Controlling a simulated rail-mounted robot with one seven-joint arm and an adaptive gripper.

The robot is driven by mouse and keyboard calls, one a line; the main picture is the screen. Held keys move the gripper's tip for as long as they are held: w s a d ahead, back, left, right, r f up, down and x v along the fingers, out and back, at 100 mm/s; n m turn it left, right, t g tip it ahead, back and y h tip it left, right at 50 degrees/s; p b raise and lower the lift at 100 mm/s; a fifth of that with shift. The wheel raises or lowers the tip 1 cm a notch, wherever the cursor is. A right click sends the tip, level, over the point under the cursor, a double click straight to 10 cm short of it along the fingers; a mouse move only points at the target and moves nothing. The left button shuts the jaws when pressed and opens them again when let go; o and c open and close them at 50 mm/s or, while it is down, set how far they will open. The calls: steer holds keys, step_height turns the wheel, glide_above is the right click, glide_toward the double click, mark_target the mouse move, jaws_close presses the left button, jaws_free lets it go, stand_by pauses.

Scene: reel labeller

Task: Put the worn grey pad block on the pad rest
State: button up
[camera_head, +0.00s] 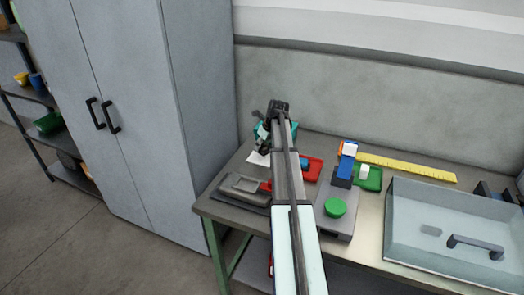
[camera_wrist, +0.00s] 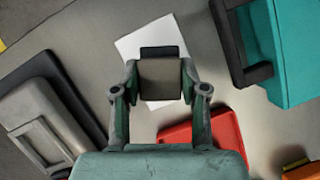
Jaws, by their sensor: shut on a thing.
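My gripper (camera_wrist: 159,78) is shut on a grey-brown block, which I take to be the worn grey pad block (camera_wrist: 161,80). The block sits between both fingertips, with a dark part (camera_wrist: 160,52) at its far edge. Behind it lies a white sheet (camera_wrist: 135,45); I cannot tell the height of the block above it. In the head view my gripper (camera_head: 264,138) is at the far left of the bench, and the block cannot be made out there. I cannot tell for certain which thing is the pad rest.
A teal object (camera_wrist: 292,45) stands close to the right. A red tray (camera_head: 313,170), a grey unit (camera_head: 243,187), a green tray (camera_head: 375,183) with a white block (camera_head: 364,171), a green button (camera_head: 336,207), a yellow ruler (camera_head: 415,168) and a clear cover (camera_head: 430,255) occupy the bench.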

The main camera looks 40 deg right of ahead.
mark_target(262, 150)
steer(key=shift+f, duration=1.6)
steer(key=shift+f, duration=0.1)
steer(key=o, duration=1.2)
steer(key=shift+c, duration=0.2)
steer(key=b+v, duration=0.1)
steer(key=v, duration=1.1)
steer(key=shift+b, duration=0.35)
